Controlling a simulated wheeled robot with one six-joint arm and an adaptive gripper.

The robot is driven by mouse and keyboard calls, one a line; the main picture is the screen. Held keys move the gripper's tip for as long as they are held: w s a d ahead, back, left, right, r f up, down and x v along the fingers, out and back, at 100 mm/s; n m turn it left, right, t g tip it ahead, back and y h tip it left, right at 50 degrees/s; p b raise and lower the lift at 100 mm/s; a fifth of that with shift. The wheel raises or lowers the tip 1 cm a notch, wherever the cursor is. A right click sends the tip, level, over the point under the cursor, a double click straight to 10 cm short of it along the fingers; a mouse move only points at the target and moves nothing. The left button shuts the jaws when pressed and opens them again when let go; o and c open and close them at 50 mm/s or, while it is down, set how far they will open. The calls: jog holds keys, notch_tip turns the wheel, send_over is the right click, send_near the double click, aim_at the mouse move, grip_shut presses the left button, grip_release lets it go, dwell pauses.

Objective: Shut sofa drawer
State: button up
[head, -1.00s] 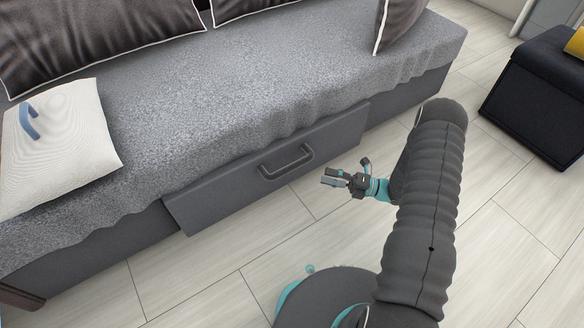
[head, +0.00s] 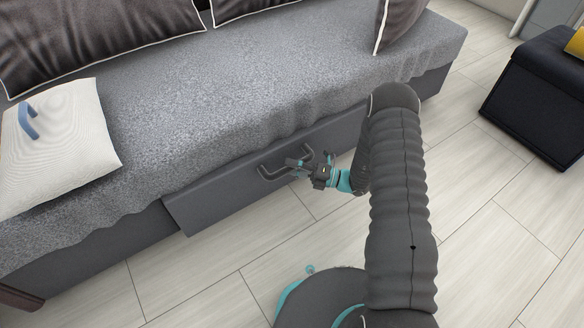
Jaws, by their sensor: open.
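The sofa drawer (head: 225,197) is a grey front low in the base of the grey sofa (head: 220,100). Its left edge stands a little proud of the base, so it looks slightly open. A dark bar handle (head: 271,174) sits on the drawer front. My gripper (head: 302,162) is open at the right part of the handle and overlaps it in the picture. I cannot tell whether the fingers touch the handle or the drawer front. My arm hides the right end of the drawer.
A white cushion (head: 75,150) with a blue handle-shaped object (head: 27,121) lies on the sofa's left. Dark pillows (head: 100,35) line the back. A black ottoman (head: 540,95) stands at the right. The pale plank floor (head: 490,250) is clear in front.

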grip_shut()
jog(key=w+a, duration=0.1)
jog(key=w+a+b, duration=0.1)
jog(key=w, duration=0.1)
jog(key=shift+w+a+f, duration=0.1)
jog(key=shift+w+a, duration=0.1)
jog(key=shift+w, duration=0.15)
grip_release()
jog(key=shift+a, duration=0.1)
send_near(279, 158)
jog(key=v, duration=0.3)
jog(key=shift+d, duration=0.4)
